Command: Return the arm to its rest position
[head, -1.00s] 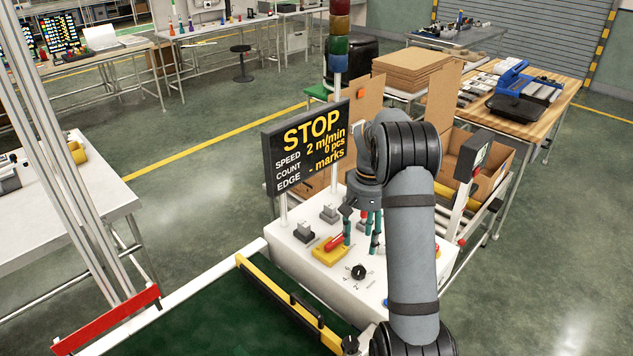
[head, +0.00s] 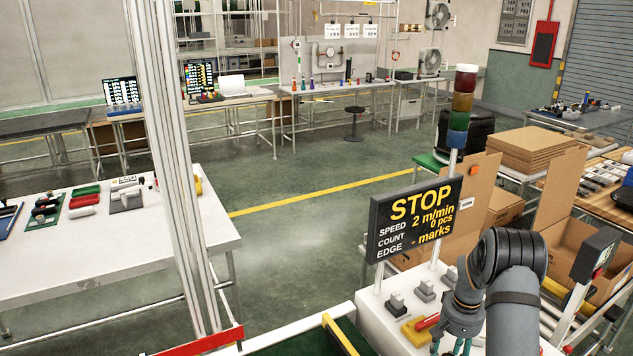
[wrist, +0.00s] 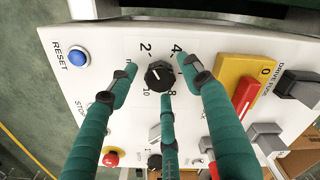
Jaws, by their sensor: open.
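My gripper (head: 461,338) is in the lower right of the head view, over the white control panel (head: 382,326); the lower frame edge cuts off its fingertips. In the wrist view my gripper (wrist: 158,75) has its teal fingers spread around the black rotary knob (wrist: 158,76). Nothing is held between them. The wrist view does not settle how far the fingertips are from the panel face. My bent grey arm reaches in from the bottom right of the head view.
The sign (head: 414,219) reads STOP, 2 m/min, 0 pcs. A red-handled yellow switch (wrist: 243,92) and blue reset button (wrist: 78,57) flank the knob. A signal tower (head: 460,110) stands behind. Cardboard boxes (head: 581,262) lie right. Open floor (head: 300,255) lies left of the sign.

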